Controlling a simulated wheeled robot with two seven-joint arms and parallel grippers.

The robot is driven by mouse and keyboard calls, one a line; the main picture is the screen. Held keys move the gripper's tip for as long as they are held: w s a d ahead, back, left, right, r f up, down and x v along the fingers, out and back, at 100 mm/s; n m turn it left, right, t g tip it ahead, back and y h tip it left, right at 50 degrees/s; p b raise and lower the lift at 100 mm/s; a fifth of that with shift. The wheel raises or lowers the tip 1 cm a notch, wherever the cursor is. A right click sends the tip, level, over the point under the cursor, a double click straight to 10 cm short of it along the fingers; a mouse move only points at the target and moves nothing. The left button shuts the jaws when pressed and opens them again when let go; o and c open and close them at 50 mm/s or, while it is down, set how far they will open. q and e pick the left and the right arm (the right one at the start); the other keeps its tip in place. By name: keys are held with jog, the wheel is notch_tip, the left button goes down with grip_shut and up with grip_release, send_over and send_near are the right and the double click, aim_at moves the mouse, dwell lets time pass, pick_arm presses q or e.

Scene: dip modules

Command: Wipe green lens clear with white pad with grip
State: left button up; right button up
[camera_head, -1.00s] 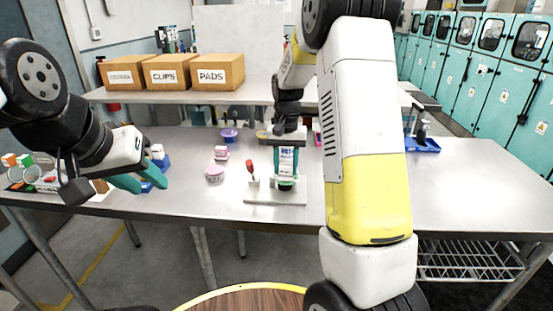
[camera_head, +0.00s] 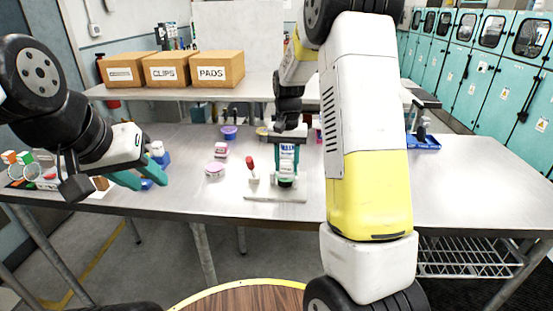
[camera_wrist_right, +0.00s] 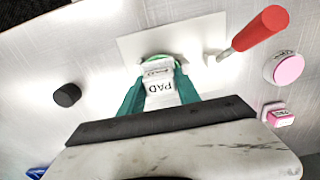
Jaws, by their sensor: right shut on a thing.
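My right gripper (camera_wrist_right: 160,95) is shut on the white pad (camera_wrist_right: 157,89), which carries the printed word PAD. It holds the pad down at the green lens (camera_wrist_right: 161,60), whose green rim shows just beyond the pad in the right wrist view. The pad hides most of the lens, so I cannot see how clean it is. The lens is on a flat pale plate (camera_head: 255,196) near the table's front edge. A red-handled tool (camera_head: 251,166) stands upright on the same plate, left of the gripper. My left gripper (camera_head: 141,180) is open and empty over the table's left part.
A pink-lidded tub (camera_head: 215,169) and a small pink box (camera_head: 222,149) stand left of the plate. A purple tub (camera_head: 229,132) is farther back. A blue tray (camera_head: 424,143) sits at the right. A dark cylinder (camera_wrist_right: 67,95) stands apart from the plate.

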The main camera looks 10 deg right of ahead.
jog(key=shift+w+d, duration=0.2)
jog(key=shift+w, duration=0.1)
jog(key=shift+w+d+r, duration=0.1)
jog(key=shift+w+d, duration=0.15)
jog(key=shift+w, duration=0.65)
notch_tip(320, 180, up, 7)
dwell(0.5)
jog(key=shift+a, duration=0.1)
dwell(0.5)
